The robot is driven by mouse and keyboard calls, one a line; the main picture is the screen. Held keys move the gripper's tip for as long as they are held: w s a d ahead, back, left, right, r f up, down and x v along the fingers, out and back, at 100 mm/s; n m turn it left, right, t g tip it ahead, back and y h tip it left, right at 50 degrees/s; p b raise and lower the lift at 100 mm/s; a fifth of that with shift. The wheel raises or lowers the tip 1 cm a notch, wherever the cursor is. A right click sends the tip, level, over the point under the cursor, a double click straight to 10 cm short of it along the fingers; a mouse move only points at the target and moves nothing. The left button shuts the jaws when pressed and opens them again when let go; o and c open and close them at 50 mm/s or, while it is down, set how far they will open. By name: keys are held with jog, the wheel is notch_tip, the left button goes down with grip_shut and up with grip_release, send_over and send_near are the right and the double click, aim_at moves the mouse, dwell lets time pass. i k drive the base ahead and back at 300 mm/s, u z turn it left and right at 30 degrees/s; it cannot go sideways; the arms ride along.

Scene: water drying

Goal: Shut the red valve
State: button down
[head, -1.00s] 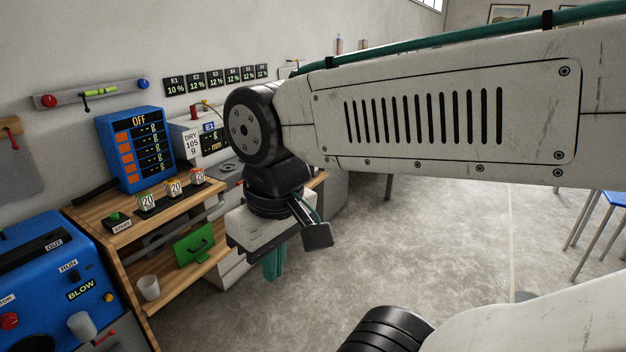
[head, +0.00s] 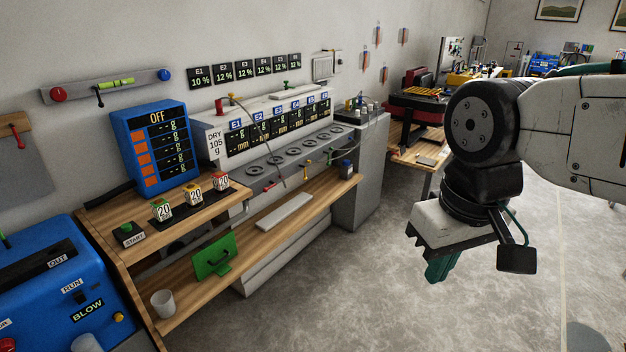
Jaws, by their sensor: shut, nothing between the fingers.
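A small red valve lever (head: 270,186) shows on the front of the long grey unit (head: 262,170), below its row of round ports. It is small here, and I cannot tell its exact angle. Another red-handled lever (head: 18,140) hangs on a wooden board at the far left wall. My gripper (head: 440,268) is at the right, pointing down over open floor, well apart from both levers. Its teal fingers are shut and empty.
A yellow lever (head: 308,164) and a green lever sit right of the red one. A wooden bench (head: 300,208) runs below, with a green panel (head: 213,257) and white cup (head: 163,303). A blue machine (head: 60,280) stands front left. The floor between bench and gripper is clear.

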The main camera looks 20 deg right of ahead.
aim_at(265, 190)
jog(key=z, duration=0.2)
jog(key=i, duration=0.85)
jog(key=z, duration=0.1)
jog(key=k, duration=1.05)
jog(key=u, duration=0.65)
jog(key=i, duration=1.3)
jog(key=z, duration=0.35)
